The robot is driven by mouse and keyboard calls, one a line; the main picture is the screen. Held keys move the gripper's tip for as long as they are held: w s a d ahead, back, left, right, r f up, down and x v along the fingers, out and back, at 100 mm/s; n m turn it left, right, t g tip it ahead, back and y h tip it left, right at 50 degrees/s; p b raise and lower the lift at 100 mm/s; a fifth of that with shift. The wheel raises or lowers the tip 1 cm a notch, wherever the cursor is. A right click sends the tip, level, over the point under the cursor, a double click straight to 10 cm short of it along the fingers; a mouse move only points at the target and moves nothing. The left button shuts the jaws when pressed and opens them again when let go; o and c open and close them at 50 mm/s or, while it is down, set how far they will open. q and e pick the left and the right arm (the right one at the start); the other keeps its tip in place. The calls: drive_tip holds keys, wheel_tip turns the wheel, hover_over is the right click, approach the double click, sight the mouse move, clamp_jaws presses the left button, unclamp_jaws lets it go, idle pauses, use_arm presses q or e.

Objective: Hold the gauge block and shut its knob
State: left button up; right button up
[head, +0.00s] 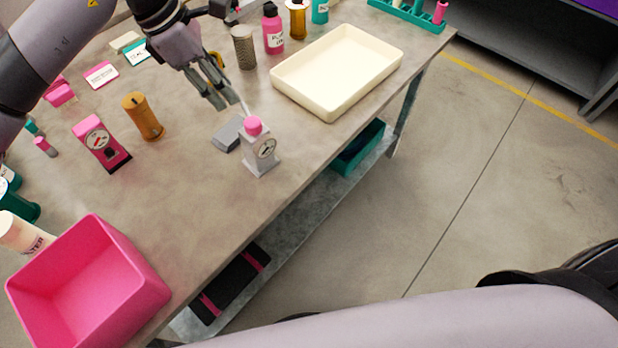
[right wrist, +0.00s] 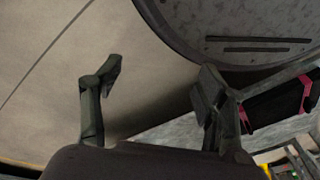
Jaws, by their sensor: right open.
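The gauge block (head: 261,152) is a pale grey upright block with a round dial on its front and a pink knob (head: 254,126) on top. It stands near the table's front edge. My left gripper (head: 229,101) is above and behind it, with its fingers apart and empty, not touching the block. The knob's exact setting cannot be read. My right gripper (right wrist: 160,80) is open and empty in the right wrist view, over the floor and away from the table top.
A grey block (head: 228,134) lies just left of the gauge block. A cream tray (head: 338,72) is to the right. A pink gauge device (head: 101,143) and an orange spool (head: 143,116) stand to the left. A pink bin (head: 88,285) is at the front left.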

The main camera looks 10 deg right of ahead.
drive_tip(key=w+a+r+m+t+y, duration=0.25)
drive_tip(key=w+a+r+m, duration=0.25)
drive_tip(key=w+r+m, duration=0.5)
drive_tip(key=m+t+y, duration=0.6)
drive_tip(key=m+t, duration=0.4)
drive_tip(key=m, duration=0.7)
approach(257, 142)
drive_tip(key=s+d+f, duration=0.3)
drive_tip(key=x, duration=1.6)
drive_tip(key=shift+w+f, duration=0.1)
drive_tip(key=shift+w, duration=0.2)
drive_tip(key=shift+c, duration=0.2)
